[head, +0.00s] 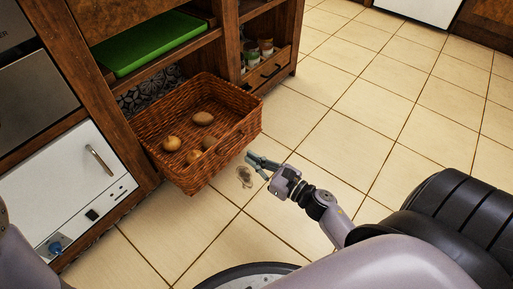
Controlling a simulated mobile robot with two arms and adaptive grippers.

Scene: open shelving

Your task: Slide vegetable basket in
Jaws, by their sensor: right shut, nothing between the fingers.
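The vegetable basket (228,140) is brown wicker and sticks out from its opening in the wooden shelving. Several round brown vegetables, which look like potatoes or onions (203,118), lie in it. My right gripper (249,160) is shut and empty, just off the basket's front right corner and lower than its rim. I cannot tell whether it touches the wicker. My left gripper is not in view; only a bit of what looks like my left arm shows at the left edge.
The wooden shelving (142,85) holds a green tray (150,45) above the basket. Jars (265,47) stand over a small drawer (268,72) to the right. A white appliance (70,185) is at the left. The tiled floor (400,90) to the right is clear.

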